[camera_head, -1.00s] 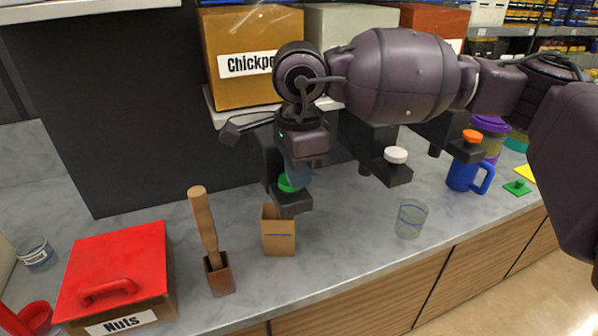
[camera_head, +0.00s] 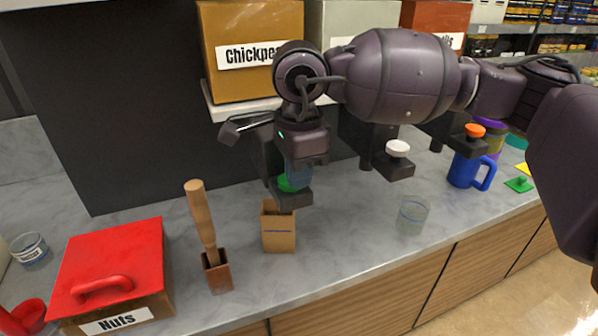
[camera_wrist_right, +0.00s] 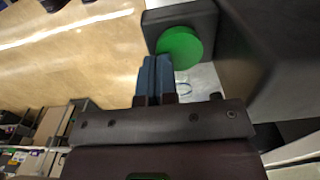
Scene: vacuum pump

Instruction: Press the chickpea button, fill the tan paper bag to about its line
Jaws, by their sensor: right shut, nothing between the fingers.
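The chickpea button (camera_head: 288,184) is a green disc on a black block below the box labelled "Chickpeas" (camera_head: 243,85). It also shows in the right wrist view (camera_wrist_right: 180,46). My right gripper (camera_head: 297,180) is shut and empty, its blue-grey fingertips pointing down at the button and partly covering it. In the right wrist view the fingertips (camera_wrist_right: 158,62) are beside the button's edge; I cannot tell whether they touch or press it. The tan paper bag (camera_head: 278,240) stands upright below the block, with a thin blue line across its front. Its contents are unclear. My left gripper is out of view.
A white button (camera_head: 397,148) and an orange button (camera_head: 475,130) sit on similar blocks. A glass (camera_head: 412,216) and a blue mug (camera_head: 468,172) stand to the right. A scoop (camera_head: 218,272) with a wooden handle and a red-lidded nuts box (camera_head: 105,265) stand left.

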